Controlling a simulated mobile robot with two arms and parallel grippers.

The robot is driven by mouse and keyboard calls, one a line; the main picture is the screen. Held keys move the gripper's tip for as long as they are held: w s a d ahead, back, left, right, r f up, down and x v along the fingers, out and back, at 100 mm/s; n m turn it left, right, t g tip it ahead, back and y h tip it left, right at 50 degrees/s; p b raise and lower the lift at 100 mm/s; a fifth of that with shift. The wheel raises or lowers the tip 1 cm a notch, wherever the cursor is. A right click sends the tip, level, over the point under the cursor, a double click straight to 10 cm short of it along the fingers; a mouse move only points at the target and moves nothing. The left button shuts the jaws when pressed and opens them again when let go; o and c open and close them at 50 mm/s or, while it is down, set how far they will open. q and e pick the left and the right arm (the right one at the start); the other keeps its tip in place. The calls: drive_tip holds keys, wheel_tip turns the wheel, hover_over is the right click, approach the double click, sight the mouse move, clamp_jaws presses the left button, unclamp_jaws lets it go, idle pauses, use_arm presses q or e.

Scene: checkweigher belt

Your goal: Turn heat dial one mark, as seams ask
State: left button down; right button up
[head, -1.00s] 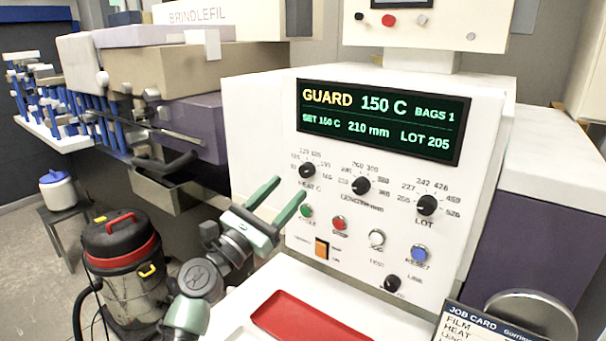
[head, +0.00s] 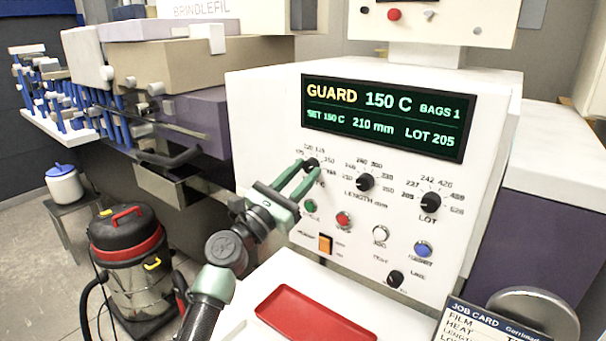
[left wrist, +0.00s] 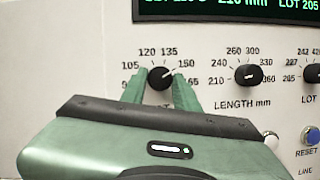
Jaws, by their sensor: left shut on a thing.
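The black heat dial (head: 310,165) is at the upper left of the white control panel. It also shows in the left wrist view (left wrist: 161,77), among marks from 105 to 165, its pale pointer toward the upper right near 150. My left gripper (head: 305,172) has its green fingers shut on the dial, one on each side; in the left wrist view the fingers (left wrist: 164,82) flank it. The green display (head: 384,117) reads GUARD, 150 C, SET 150 C, 210 mm, BAGS 1, LOT 205. My right gripper is not in view.
The length dial (head: 365,182) and lot dial (head: 430,201) sit to the right. Below are coloured buttons and an orange switch (head: 325,243). A red tray (head: 310,315) lies in front, with a job card (head: 485,322) at lower right. A vacuum cleaner (head: 128,260) stands on the left.

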use_arm(q)
drive_tip(key=m+g+b, duration=0.1)
drive_tip(key=m+b, duration=0.1)
drive_tip(key=shift+a+f+m+h, duration=0.1)
drive_tip(key=shift+f+m+h, duration=0.05)
drive_tip(key=shift+m+h, duration=0.2)
drive_tip(key=shift+m+g+h+b, duration=0.35)
drive_tip(key=shift+m+g+b, duration=0.15)
drive_tip(key=shift+m+b, duration=0.5)
drive_tip(key=m+g+b, duration=0.2)
drive_tip(key=m, duration=0.2)
drive_tip(key=shift+w+a+h, duration=0.1)
drive_tip(key=shift+h, duration=0.3)
drive_tip(key=shift+r+m+g+b, duration=0.25)
drive_tip(key=shift+m+g+b, duration=0.15)
drive_tip(key=shift+m, duration=0.65)
drive_tip(key=c, duration=1.1)
unclamp_jaws()
drive_tip(key=shift+o, duration=0.2)
